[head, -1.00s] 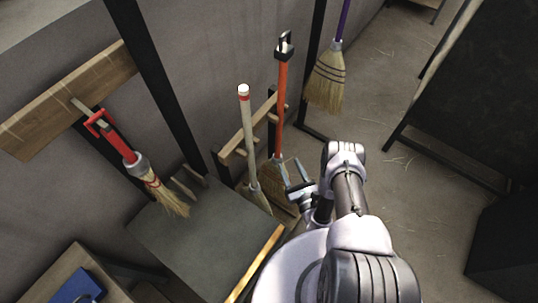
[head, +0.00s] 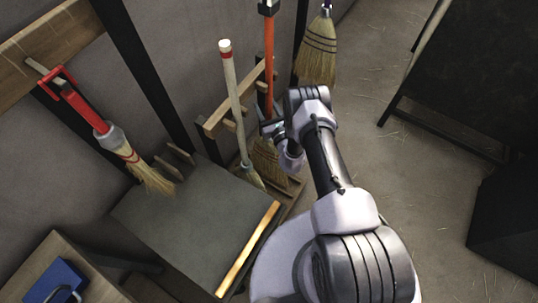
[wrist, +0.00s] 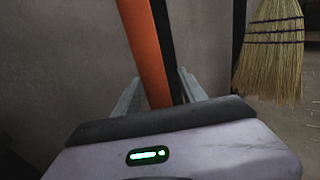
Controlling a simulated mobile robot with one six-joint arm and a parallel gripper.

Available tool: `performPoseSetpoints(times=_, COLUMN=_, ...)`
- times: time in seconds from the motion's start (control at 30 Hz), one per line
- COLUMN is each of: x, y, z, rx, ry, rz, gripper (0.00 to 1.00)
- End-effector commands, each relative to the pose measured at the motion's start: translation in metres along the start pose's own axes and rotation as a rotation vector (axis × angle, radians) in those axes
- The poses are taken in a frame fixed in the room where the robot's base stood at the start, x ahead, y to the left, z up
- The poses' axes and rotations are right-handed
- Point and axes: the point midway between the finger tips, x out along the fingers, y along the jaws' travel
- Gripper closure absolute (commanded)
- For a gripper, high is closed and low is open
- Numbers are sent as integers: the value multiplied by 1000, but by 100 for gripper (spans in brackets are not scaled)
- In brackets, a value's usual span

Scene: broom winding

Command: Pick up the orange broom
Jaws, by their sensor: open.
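The orange broom (head: 269,62) stands upright in a wooden rack against the wall, its straw head (head: 268,158) low down and partly behind my arm. My gripper (head: 268,126) is at the lower part of its orange handle. In the wrist view the orange handle (wrist: 146,52) passes between the two open fingers of my gripper (wrist: 160,92). The fingers stand apart on either side of it, and I cannot tell whether either touches it.
A white-handled broom (head: 233,95) stands close left in the wooden rack (head: 218,118). A purple-handled broom (head: 317,52) hangs to the right. A red-handled broom (head: 92,118) hangs at left above a dark table (head: 190,220).

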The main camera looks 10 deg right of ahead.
Motion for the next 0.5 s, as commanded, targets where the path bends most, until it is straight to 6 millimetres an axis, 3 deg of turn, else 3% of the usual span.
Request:
performPoseSetpoints(times=0.13, x=0, y=0, z=1, rx=0, ry=0, rz=0, gripper=55)
performPoseSetpoints(times=0.37, x=-1, y=0, z=1, rx=0, ry=0, rz=1, gripper=100)
performPoseSetpoints(times=0.5, x=-1, y=0, z=1, rx=0, ry=0, rz=1, gripper=100)
